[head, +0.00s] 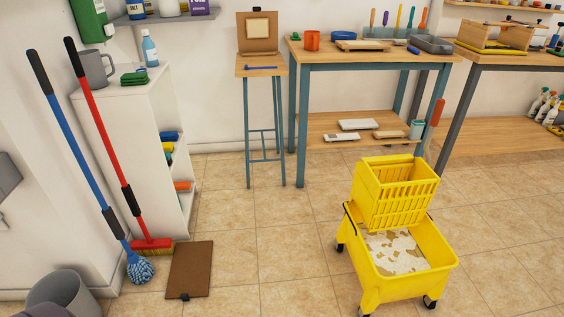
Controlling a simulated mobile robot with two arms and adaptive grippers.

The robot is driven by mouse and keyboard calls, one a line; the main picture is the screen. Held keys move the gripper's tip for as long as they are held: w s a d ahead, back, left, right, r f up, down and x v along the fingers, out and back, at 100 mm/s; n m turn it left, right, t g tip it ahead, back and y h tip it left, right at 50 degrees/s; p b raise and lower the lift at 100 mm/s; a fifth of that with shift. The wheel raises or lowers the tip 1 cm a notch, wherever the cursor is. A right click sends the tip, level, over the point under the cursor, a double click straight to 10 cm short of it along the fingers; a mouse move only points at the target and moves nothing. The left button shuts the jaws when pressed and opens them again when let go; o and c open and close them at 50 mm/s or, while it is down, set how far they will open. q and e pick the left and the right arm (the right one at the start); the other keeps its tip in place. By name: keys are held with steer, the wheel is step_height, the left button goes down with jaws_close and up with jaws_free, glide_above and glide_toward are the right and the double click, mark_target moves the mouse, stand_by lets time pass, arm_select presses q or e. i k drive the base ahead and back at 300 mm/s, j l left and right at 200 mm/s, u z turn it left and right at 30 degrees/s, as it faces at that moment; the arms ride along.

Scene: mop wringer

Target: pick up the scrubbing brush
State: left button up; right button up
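A long-handled brush with a red head (150,244) and tan bristles stands on the floor at the left. Its red shaft (103,125) with dark grips leans against the white shelf unit. I cannot tell for sure whether this is the scrubbing brush. A mop with a blue shaft (72,140) and a blue-and-white head (140,269) leans just left of it. Neither of my grippers is in view.
A yellow mop bucket (440,252) with a wringer (395,193) stands at the right. A brown clipboard (190,269) lies by the brush. A grey bin (60,292) is at lower left. Tables and a stool (262,70) line the back. Middle floor is clear.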

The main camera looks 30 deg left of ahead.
mark_target(183, 187)
steer(key=u, duration=1.7)
